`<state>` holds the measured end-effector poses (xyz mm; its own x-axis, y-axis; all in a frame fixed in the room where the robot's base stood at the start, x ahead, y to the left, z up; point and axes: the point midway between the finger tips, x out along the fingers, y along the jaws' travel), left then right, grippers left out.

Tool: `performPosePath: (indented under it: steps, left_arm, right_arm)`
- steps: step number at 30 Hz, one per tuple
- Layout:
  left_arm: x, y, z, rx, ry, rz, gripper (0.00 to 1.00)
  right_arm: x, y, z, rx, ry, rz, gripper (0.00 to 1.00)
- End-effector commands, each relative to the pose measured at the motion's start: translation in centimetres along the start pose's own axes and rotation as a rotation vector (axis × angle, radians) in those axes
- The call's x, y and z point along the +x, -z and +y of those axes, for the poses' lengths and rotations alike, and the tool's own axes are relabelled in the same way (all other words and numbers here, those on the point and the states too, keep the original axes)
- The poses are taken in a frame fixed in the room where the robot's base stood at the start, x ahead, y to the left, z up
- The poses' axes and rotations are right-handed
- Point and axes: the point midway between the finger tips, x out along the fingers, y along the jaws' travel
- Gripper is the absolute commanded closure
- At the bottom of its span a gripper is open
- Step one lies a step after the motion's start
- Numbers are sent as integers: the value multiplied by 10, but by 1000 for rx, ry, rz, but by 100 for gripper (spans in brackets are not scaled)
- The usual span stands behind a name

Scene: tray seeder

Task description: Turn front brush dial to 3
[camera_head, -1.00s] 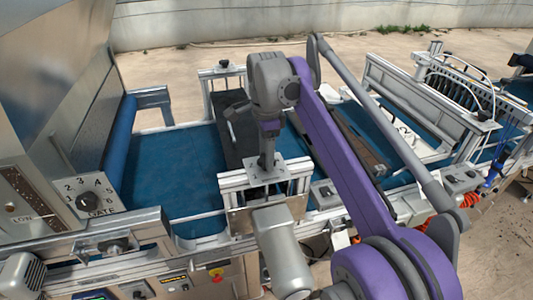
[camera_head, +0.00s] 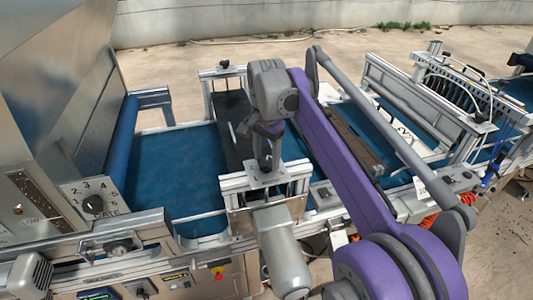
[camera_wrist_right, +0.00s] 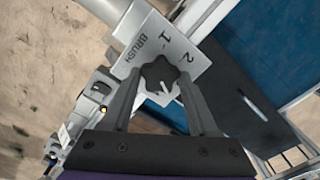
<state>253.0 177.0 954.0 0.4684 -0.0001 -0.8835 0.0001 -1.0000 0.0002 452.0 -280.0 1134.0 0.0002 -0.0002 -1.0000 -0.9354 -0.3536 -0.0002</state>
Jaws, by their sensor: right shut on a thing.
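The front brush dial (camera_wrist_right: 159,76) is a dark, lobed knob on a light metal plate (camera_wrist_right: 143,35) marked BRUSH, with the numbers 1 and 2 showing. Its white pointer line slants toward the lower part of the right wrist view; the other numbers are hidden. My right gripper (camera_wrist_right: 162,83) has one finger on each side of the dial and is shut on it. In the head view my right gripper (camera_head: 266,164) points down at the small plate (camera_head: 262,181) on the frame over the belt, and hides the dial. My left gripper is not in view.
The blue belt (camera_head: 175,175) runs under the brush frame. A control panel (camera_head: 170,282) lies at the front. My purple right arm crosses the middle right.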

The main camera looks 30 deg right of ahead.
Motion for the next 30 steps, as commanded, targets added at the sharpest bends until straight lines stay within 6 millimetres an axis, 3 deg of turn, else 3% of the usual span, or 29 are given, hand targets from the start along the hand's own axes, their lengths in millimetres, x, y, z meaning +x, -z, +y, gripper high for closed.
performPosePath:
  steps: [15, 30]
  left_arm:
    - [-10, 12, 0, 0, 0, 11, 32]
    - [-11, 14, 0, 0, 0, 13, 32]
  right_arm:
    - [0, 0, 0, -366, -1, 0, 96]
    - [0, 0, 0, -452, -1, -1, 96]
